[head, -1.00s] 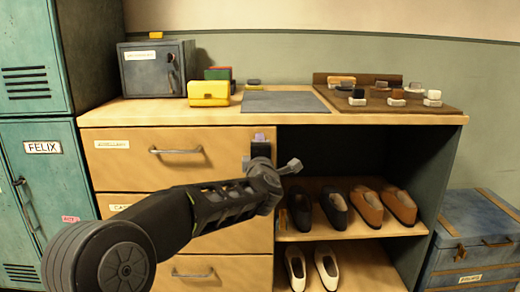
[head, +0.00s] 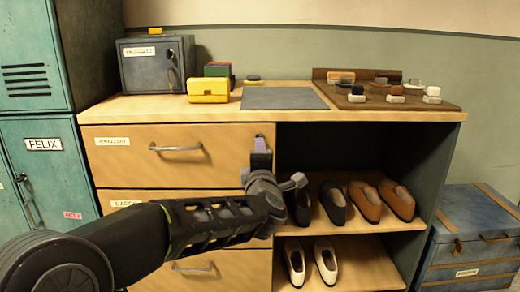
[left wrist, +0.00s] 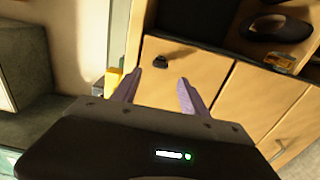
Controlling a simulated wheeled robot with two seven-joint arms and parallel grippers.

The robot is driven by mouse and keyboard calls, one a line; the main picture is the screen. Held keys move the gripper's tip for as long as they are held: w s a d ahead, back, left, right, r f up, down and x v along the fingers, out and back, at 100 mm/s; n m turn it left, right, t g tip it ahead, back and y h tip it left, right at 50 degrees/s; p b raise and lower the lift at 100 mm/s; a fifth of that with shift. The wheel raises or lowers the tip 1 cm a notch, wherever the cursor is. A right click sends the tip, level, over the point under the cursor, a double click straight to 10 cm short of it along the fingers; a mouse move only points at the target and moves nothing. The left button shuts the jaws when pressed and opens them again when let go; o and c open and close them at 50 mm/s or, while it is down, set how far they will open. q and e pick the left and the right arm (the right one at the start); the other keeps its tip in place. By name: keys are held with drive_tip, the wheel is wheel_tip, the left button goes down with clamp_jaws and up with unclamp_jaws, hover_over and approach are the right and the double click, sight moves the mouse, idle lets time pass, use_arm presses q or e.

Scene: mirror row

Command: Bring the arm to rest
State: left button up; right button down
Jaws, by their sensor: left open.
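My left arm comes in from the lower left of the head view and reaches in front of the drawer cabinet. My left gripper (head: 261,146) shows its purple fingers pointing up and away, in front of the right side of the upper drawer. In the left wrist view the two purple fingers (left wrist: 159,90) are spread apart with nothing between them. Beyond them is a light wood cabinet front (left wrist: 165,88). My right arm and gripper do not show.
On the cabinet top stand a grey safe (head: 157,64), a yellow box (head: 208,90), a grey mat (head: 284,98) and a brown board (head: 440,101) with several small items. Shoes (head: 366,201) fill the right shelves. A blue chest (head: 470,235) stands at right, teal lockers (head: 40,170) at left.

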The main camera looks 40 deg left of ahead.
use_arm(q)
drive_tip(key=shift+s+d, duration=0.1)
idle(0.6)
